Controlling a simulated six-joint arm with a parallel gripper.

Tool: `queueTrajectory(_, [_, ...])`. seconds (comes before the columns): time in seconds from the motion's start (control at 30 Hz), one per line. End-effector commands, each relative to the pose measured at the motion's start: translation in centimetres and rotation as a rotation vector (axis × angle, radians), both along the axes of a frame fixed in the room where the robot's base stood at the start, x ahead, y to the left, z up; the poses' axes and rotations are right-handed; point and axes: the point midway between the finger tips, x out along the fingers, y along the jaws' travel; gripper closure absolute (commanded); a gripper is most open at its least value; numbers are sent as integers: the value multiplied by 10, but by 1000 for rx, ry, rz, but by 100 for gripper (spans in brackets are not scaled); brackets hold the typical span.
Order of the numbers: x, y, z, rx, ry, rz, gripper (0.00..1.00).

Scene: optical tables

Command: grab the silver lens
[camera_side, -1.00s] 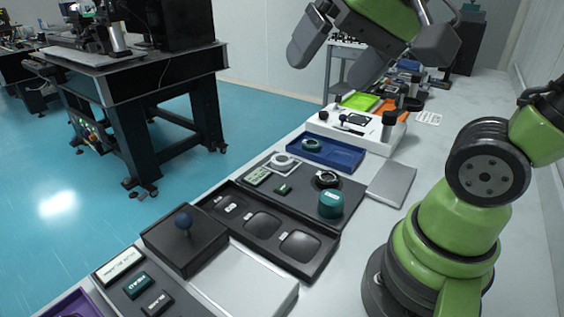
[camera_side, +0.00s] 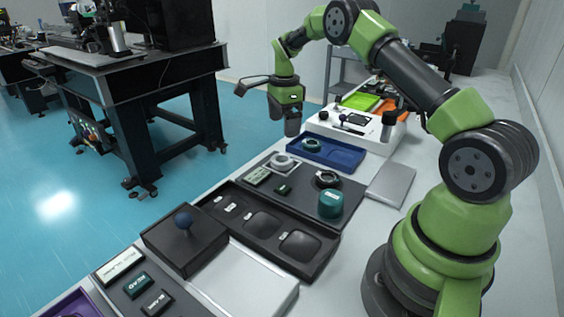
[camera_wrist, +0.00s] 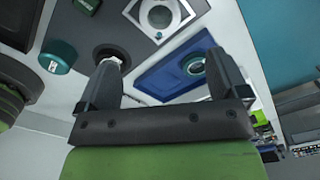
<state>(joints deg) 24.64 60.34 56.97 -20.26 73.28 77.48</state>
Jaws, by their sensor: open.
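Three ring-shaped lens pieces are in view. A pale silver ring lens (camera_side: 283,160) sits on a white square plate; the wrist view shows it at the top (camera_wrist: 160,17). Another ring lens (camera_side: 312,146) lies in the blue tray (camera_side: 346,158), also seen in the wrist view (camera_wrist: 193,65). A dark-rimmed ring (camera_side: 327,179) sits on the dark mat beside the teal cylinder. I cannot tell for certain which is meant by silver. My gripper (camera_side: 292,128) points down, open and empty, above the region of the plate and tray. Its fingers (camera_wrist: 163,57) are apart, the left one partly covering the dark-rimmed ring.
A teal cylinder (camera_side: 331,203) stands on the dark mat. A white device (camera_side: 362,132) stands behind the blue tray. A grey flat plate (camera_side: 391,184) lies at the right.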

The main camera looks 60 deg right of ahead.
Motion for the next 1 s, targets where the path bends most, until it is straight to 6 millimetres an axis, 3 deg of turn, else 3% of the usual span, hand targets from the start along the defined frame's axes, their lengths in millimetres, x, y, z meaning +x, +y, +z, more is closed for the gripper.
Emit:
queueTrajectory(0.7, [4, 4, -92, 3, 11, -25, 8])
queueTrajectory(1.0, [4, 4, -106, 2, 7, -24, 8])
